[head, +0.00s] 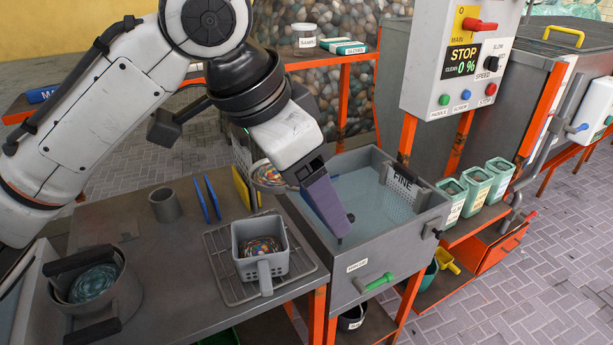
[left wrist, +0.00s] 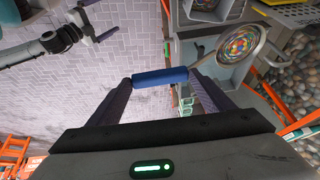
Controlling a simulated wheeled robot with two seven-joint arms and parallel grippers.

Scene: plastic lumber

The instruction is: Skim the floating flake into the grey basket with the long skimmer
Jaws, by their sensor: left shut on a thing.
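My left gripper (head: 338,225) is shut on the blue handle (left wrist: 160,77) of the skimmer, in front of the tank's water in the head view. The skimmer's round head (left wrist: 240,45) holds multicoloured flake; in the head view it shows (head: 268,174) partly behind my arm, near the tank's back left corner. The grey basket (head: 264,267) sits on a wire rack left of the tank, with multicoloured flake inside. The tank's water (head: 375,195) looks pale, with no clear flake in its visible part. My right gripper (left wrist: 98,20) appears open and empty in the left wrist view.
The grey tank (head: 352,270) has a FINE screen (head: 403,186) at its right. Blue paddles (head: 207,198), a grey cup (head: 165,205) and a pot (head: 125,290) stand on the table. Labelled bins (head: 478,186) and a control box (head: 460,60) are to the right.

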